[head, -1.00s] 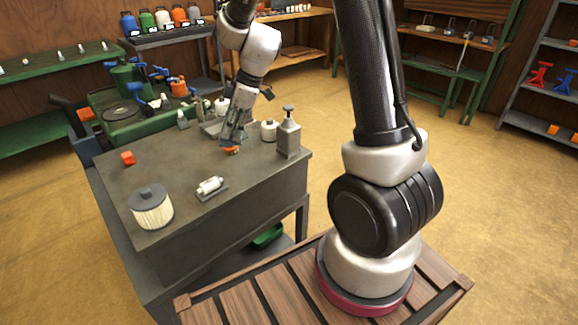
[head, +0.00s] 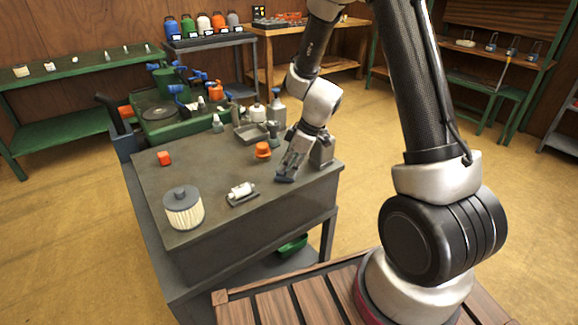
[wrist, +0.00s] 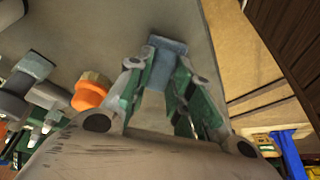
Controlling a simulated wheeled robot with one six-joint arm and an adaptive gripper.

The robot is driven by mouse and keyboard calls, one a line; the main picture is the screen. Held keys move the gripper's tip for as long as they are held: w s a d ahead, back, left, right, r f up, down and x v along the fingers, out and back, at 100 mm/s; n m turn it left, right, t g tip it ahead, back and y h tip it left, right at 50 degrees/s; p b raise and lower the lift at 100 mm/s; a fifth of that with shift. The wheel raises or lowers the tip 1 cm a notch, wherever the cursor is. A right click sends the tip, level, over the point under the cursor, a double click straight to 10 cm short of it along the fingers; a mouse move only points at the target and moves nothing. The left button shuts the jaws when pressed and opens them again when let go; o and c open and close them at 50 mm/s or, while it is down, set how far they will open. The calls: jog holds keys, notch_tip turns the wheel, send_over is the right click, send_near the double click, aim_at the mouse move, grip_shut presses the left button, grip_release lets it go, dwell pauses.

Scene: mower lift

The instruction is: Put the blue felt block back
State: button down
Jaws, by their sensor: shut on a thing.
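The blue felt block (wrist: 164,60) is a small blue-grey piece between my fingertips in the wrist view. My gripper (wrist: 163,72) is shut on it. In the head view, my gripper (head: 287,174) points down at the right part of the dark workbench top (head: 215,170), near its front right edge. The block (head: 284,180) shows as a small dark bluish shape at the fingertips, at or just above the surface. I cannot tell whether it touches the bench. The arm partly hides the area behind it.
An orange cap (head: 263,149) stands just left of my gripper. A grey dispenser (head: 323,150) stands close on the right. A white cylinder on a small tray (head: 241,193), a pleated filter (head: 183,208) and a red-orange block (head: 164,158) stand further left. A grey tray (head: 252,135) lies behind.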

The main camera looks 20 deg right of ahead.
jog(key=shift+f, duration=0.15)
jog(key=c, duration=1.3)
grip_release()
jog(key=shift+o, duration=0.2)
jog(key=v, duration=1.2)
jog(key=s+d+r+m+h, duration=0.1)
jog(key=s+d+r+m, duration=0.2)
jog(key=s, duration=0.5)
jog(key=s+d+r+m+t+h, duration=0.1)
jog(key=s+d+r+m, duration=0.2)
jog(key=s+r+m, duration=0.2)
jog(key=s+d+r+m+t+h, duration=0.1)
jog(key=s+d+r+m+h, duration=0.1)
jog(key=s+r, duration=0.6)
jog(key=s+d+m, duration=0.1)
jog(key=s+m, duration=0.1)
jog(key=s, duration=0.1)
jog(key=shift+d+m, duration=0.3)
